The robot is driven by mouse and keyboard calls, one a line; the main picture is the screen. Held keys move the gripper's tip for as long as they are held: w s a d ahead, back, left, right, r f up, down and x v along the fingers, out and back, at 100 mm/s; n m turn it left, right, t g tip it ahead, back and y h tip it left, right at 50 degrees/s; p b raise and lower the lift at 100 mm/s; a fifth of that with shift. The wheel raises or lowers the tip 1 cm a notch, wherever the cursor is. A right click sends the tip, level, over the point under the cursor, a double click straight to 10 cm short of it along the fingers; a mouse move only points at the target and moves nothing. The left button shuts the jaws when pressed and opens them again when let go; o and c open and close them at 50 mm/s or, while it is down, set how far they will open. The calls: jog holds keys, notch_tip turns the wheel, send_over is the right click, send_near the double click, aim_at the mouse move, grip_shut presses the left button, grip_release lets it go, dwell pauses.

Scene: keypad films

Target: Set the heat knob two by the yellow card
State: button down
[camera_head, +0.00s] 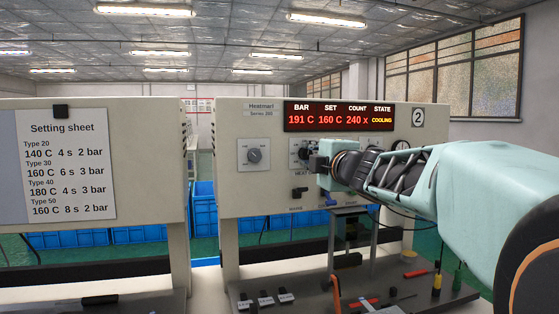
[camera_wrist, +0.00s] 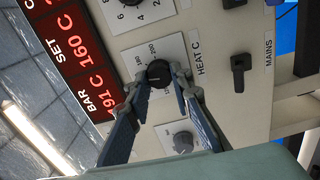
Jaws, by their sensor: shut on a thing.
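The heat knob (camera_wrist: 158,73) is a round black knob on a white dial plate marked "HEAT C" in the wrist view. My gripper (camera_wrist: 161,82) has a finger on each side of the knob and is shut on it. In the head view my gripper (camera_head: 319,160) reaches the panel of machine 2 (camera_head: 256,195) and hides most of the heat knob. The red display (camera_head: 338,116) reads bar 191 C, set 160 C, count 240 x, state cooling. I see no yellow card. A white setting sheet (camera_head: 67,165) lists Types 20 to 50 with heat, seconds and bar.
Another dial (camera_head: 254,155) sits left of the heat dial. A black mains switch (camera_wrist: 240,70) is below it. Blue crates (camera_head: 203,205) stand behind.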

jog(key=shift+n+b, duration=0.3)
jog(key=shift+n, duration=0.8)
jog(key=c, duration=1.7)
grip_release()
